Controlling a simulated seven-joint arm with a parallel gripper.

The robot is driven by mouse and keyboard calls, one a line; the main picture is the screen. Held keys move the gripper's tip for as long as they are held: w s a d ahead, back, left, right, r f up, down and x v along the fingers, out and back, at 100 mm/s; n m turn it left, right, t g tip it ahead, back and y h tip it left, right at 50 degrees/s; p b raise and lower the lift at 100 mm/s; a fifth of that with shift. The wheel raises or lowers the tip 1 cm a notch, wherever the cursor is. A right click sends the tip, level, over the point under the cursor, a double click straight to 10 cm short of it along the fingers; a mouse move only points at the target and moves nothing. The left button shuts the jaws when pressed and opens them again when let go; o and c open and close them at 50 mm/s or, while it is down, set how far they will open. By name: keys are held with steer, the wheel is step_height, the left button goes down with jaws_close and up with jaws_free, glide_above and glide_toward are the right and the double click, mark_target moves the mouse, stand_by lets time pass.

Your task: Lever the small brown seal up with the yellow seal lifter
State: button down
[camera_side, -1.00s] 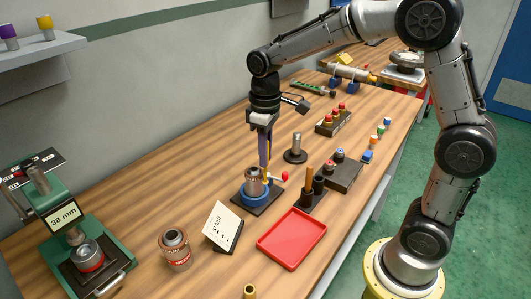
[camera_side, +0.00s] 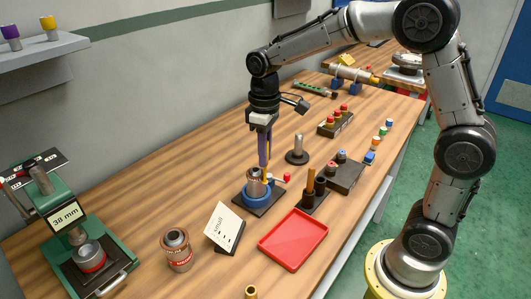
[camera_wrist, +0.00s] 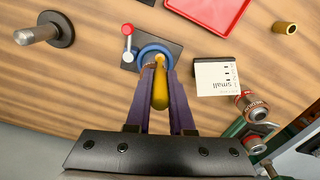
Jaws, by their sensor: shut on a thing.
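My gripper (camera_side: 264,163) points down, shut on the yellow seal lifter (camera_wrist: 160,88). The lifter's rounded handle shows between the purple fingers in the wrist view. Its tip reaches the blue ring clamp (camera_wrist: 150,50) of the vise and is mostly hidden by the handle. A red-knobbed clamp lever (camera_wrist: 127,30) sits beside the ring.
A card reading "small" (camera_side: 222,226) and a red tray (camera_side: 293,240) stand close in front. A dark holder (camera_side: 312,196) with upright tools is to the right, a post on a round base (camera_side: 298,150) behind. A green press (camera_side: 75,235) stands far left.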

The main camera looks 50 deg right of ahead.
steer(key=shift+w+r, duration=0.1)
steer(key=shift+r, duration=0.35)
stand_by(1.1)
steer(key=shift+f, duration=0.1)
stand_by(0.3)
steer(key=shift+s, duration=1.05)
step_height(320, 180, up, 8)
stand_by(0.4)
